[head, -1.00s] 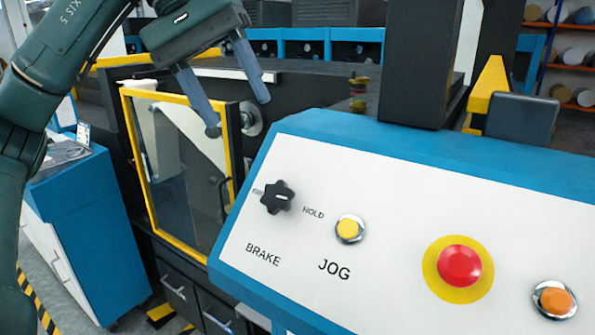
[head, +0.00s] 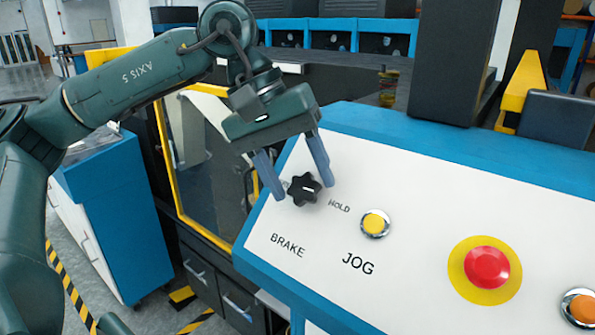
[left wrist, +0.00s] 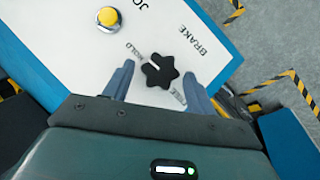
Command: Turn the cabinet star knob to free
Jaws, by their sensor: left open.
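The black star knob (head: 304,189) sits on the white sloped face of the control panel (head: 400,290), above the word BRAKE. Its white mark points toward the word HOLD on its right. The knob also shows in the left wrist view (left wrist: 160,73), where its mark is on the HOLD side and the other label is partly covered. My left gripper (head: 303,191) is open, with one blue finger on each side of the knob. I cannot tell whether the fingers touch it. My right gripper is not in view.
A yellow JOG button (head: 375,223) is close to the right of the knob. A red emergency button (head: 487,267) and an orange button (head: 580,307) are further right. A yellow-framed door (head: 178,170) and a blue cabinet (head: 125,215) stand to the left.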

